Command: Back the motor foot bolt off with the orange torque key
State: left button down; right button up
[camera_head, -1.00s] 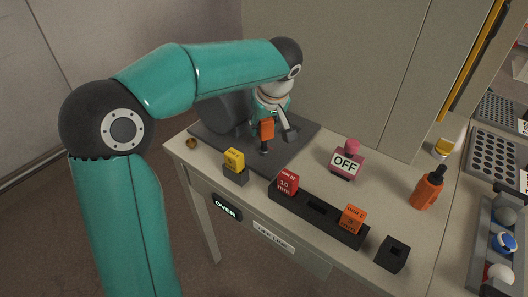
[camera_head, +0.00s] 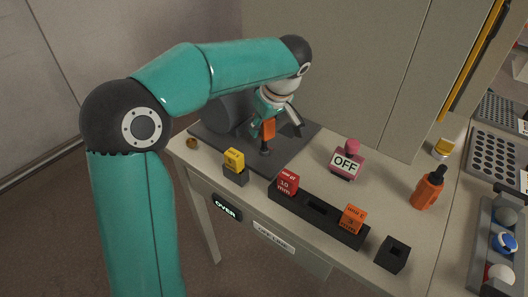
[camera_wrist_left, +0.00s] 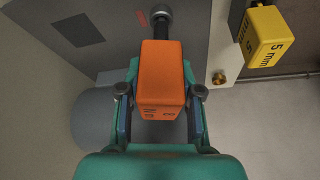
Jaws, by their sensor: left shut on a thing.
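My left gripper (camera_head: 276,126) is shut on the orange torque key (camera_head: 268,128), which it holds upright over the dark grey plate (camera_head: 291,153). The key's orange block (camera_wrist_left: 160,72) fills the space between the fingers in the left wrist view. Its dark shank ends at a round dark head (camera_wrist_left: 160,14), where the motor foot bolt is; I cannot make out the bolt apart from the key's end. The grey motor (camera_head: 228,108) stands behind, partly hidden by my arm. My right gripper is not in view.
A yellow 5 mm block (camera_head: 233,160) stands in its holder at the front. A black rack (camera_head: 318,209) holds a red block (camera_head: 287,183) and an orange block (camera_head: 354,218), with an empty slot between.

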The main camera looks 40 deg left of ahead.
pick_arm(q)
jog(key=shift+d+f, duration=0.1)
jog(key=shift+f, duration=0.05)
jog(key=shift+r, duration=0.25)
jog(key=shift+r+p, duration=0.15)
jog(key=shift+p, duration=0.15)
jog(key=shift+r+p, duration=0.75)
jog(key=shift+r, duration=0.4)
jog(key=shift+r, duration=0.15)
jog(key=shift+r+p, duration=1.75)
jog(key=shift+r, duration=0.25)
